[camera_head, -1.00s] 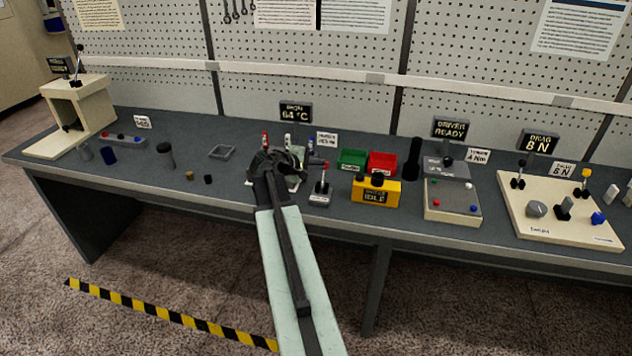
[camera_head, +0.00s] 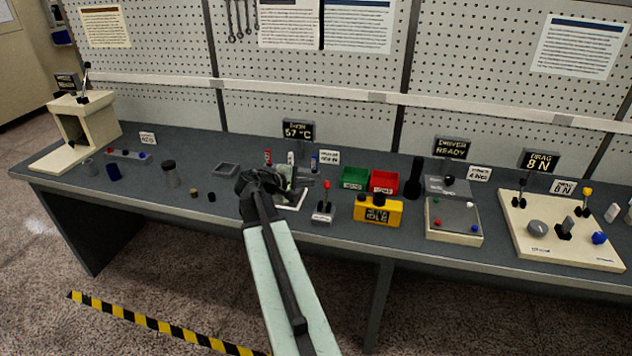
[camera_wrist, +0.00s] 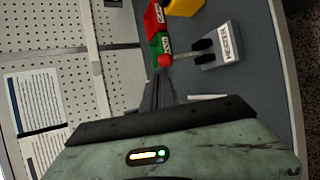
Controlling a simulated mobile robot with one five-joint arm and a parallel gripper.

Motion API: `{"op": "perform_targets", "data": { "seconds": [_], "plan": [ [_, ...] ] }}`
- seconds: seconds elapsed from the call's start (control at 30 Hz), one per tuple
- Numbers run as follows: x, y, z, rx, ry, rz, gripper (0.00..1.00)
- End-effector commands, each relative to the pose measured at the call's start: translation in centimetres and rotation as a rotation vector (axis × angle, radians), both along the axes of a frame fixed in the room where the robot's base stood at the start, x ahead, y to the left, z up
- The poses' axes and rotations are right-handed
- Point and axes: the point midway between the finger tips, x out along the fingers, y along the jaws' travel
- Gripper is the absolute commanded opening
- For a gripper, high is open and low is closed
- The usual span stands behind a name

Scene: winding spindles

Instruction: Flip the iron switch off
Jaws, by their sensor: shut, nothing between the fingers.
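The iron switch is a small grey block (camera_head: 323,215) with an upright lever tipped by a red ball (camera_head: 327,184). In the wrist view the block (camera_wrist: 223,47) carries a label that seems to read HEATER, and the red ball (camera_wrist: 165,61) is beyond the fingers. The iron display (camera_head: 298,131) reads 57 °C. My gripper (camera_head: 262,180) is left of the switch in the head view, apart from the lever. Its dark fingers (camera_wrist: 160,92) are together and empty in the wrist view. My gripper partly hides the pale stand behind it.
Green (camera_head: 354,178) and red (camera_head: 384,183) bins and a yellow box (camera_head: 377,211) stand right of the switch. Small coloured pieces (camera_head: 291,158) stand behind my gripper. An empty grey tray (camera_head: 227,169) lies to the left. The bench front edge is close.

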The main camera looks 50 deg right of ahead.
Motion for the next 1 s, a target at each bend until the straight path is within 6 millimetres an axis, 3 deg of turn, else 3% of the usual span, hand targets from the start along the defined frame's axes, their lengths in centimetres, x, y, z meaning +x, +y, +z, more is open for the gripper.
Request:
{"op": "perform_targets", "data": {
  "seconds": [0.03,0.1,0.4,1.0],
  "plan": [
    [0.1,1.3,1.4,0.0,0.001,0.003,0.0],
    [0.3,2.7,2.2,-0.001,0.0,0.002,0.0],
    [1.0,6.6,4.2,0.0,0.001,-0.002,0.0],
    [1.0,7.0,4.1,-0.001,0.002,-0.004,0.0]
  ]
}}
